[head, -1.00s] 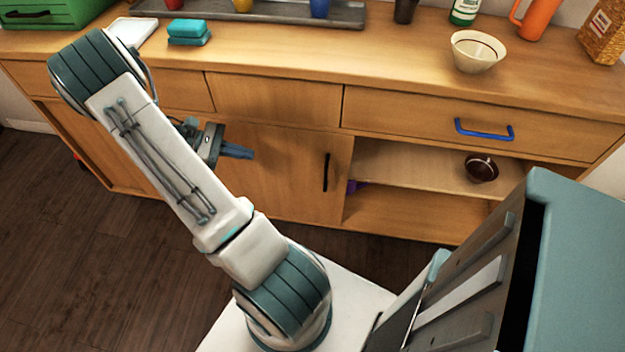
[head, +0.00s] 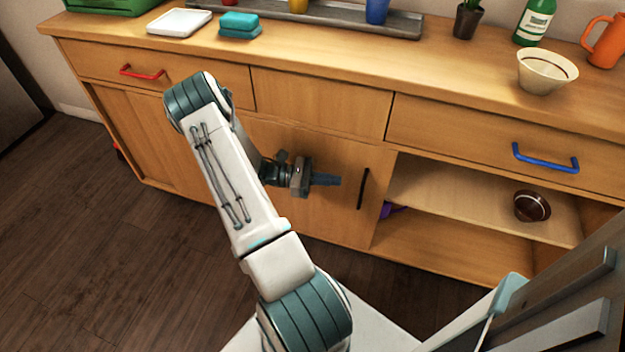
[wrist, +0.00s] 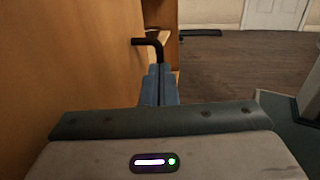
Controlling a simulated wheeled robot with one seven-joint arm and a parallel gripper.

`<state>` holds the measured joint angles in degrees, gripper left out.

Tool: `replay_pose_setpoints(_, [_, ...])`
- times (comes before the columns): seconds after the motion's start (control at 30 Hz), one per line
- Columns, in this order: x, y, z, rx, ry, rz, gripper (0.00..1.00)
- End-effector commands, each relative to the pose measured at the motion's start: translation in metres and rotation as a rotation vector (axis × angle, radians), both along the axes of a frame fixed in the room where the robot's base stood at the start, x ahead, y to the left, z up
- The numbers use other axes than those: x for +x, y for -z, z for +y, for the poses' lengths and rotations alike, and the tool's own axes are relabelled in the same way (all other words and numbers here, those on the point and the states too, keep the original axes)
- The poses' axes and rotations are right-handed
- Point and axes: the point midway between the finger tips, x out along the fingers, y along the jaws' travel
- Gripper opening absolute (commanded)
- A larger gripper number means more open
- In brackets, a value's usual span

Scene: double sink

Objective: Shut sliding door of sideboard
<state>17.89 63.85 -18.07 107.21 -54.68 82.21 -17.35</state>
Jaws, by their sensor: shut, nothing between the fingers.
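The wooden sideboard (head: 320,92) stands in front of me. Its sliding door (head: 335,222) covers the middle of the lower part, and the right compartment (head: 440,238) is open. The door's black vertical handle (head: 363,188) is near its right edge; it also shows in the wrist view (wrist: 150,43), just beyond the fingertips. My gripper (head: 338,181) is shut and empty, in front of the door, a little left of the handle and pointing right. In the wrist view its blue fingers (wrist: 159,84) lie close alongside the door face (wrist: 75,60). I cannot tell whether they touch the handle.
A blue drawer handle (head: 545,158) sticks out above. A cream bowl (head: 546,72) and other items stand on top. Floor (head: 90,220) at left is clear.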

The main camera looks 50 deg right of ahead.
Motion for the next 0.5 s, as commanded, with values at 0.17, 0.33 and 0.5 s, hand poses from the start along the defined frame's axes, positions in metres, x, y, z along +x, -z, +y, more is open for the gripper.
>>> replay_pose_setpoints(0.17, [-0.028,0.001,-0.016,0.000,0.003,0.000,0.00])
replay_pose_setpoints(0.33, [-0.041,0.001,-0.025,0.001,0.001,-0.001,0.00])
replay_pose_setpoints(0.5, [-0.045,0.000,-0.027,0.000,0.000,-0.001,0.00])
